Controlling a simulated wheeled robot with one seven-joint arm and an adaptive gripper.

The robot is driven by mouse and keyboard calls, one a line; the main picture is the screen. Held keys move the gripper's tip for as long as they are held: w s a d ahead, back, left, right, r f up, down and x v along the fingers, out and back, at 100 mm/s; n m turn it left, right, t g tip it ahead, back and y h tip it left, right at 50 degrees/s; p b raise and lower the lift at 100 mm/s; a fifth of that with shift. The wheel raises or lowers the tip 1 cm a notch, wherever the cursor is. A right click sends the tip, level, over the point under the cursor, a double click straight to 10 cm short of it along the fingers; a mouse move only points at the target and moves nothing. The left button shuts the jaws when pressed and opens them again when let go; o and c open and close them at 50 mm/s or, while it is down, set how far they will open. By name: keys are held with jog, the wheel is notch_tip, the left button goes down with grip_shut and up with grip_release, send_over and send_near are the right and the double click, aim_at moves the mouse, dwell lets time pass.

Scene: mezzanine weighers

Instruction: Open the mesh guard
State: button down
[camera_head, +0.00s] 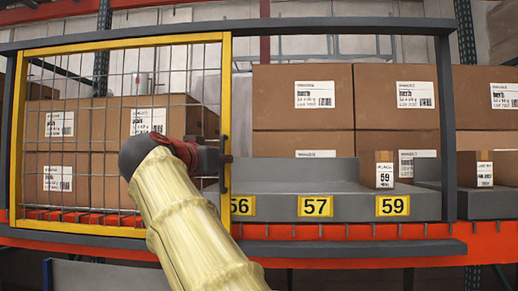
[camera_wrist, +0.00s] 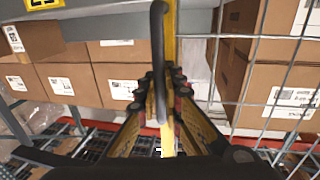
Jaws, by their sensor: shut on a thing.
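The mesh guard (camera_head: 120,130) is a yellow-framed wire panel. It covers the left part of the shelf bay in the head view, and the bay to its right is uncovered. A dark upright handle (camera_head: 226,170) sits on its right frame post. My gripper (camera_head: 213,160) is at this post, shut on the handle; my arm hides part of the panel. In the wrist view, the dark handle (camera_wrist: 158,50) runs between the fingers of my gripper (camera_wrist: 161,90), in front of the yellow post, with the mesh (camera_wrist: 265,70) to the right. The exact finger contact is partly hidden.
Cardboard boxes (camera_head: 303,98) stand behind the guard and in the uncovered bay. A grey tray (camera_head: 290,172) lies above yellow labels 56, 57 and 59. A dark frame post (camera_head: 445,120) bounds the bay there.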

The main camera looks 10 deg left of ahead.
jog(key=a+p, duration=0.2)
jog(key=a, duration=0.4)
jog(key=shift+s, duration=0.1)
jog(key=c, duration=2)
grip_release()
jog(key=shift+c, duration=0.2)
jog(key=shift+o, duration=0.6)
jog(key=shift+s, duration=0.15)
jog(key=s+a, duration=0.2)
jog(key=s, duration=0.9)
jog(key=shift+s, duration=0.3)
